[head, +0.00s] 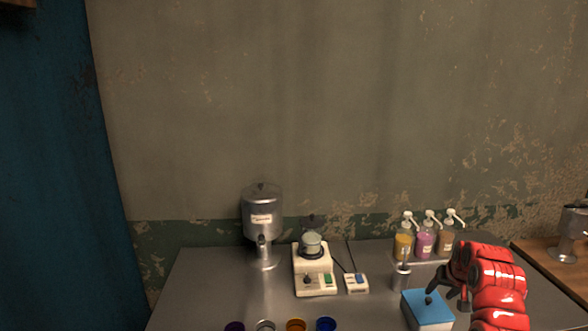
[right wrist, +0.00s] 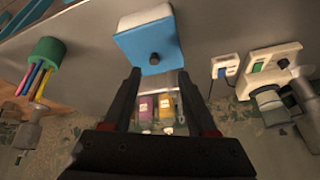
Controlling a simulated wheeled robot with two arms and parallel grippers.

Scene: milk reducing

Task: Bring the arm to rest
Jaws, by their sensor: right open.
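My right arm, red, comes in at the lower right of the head view. Its dark gripper (head: 449,294) is by the blue-lidded box (head: 428,308), near the box's right back side. In the right wrist view, the gripper (right wrist: 160,75) has its two black fingers spread with nothing between them. The blue lid with its dark knob (right wrist: 154,59) lies just beyond the fingertips there. Whether the fingers touch the box, I cannot tell. My left gripper is in neither view.
A metal dispenser (head: 262,212), a white hotplate device (head: 315,270) with a pot, and a small switch box (head: 356,283) stand on the grey table (head: 215,285). Pump bottles (head: 424,241) stand behind the box, a metal cup (head: 401,277) beside it. Several coloured cups (head: 296,325) line the front edge.

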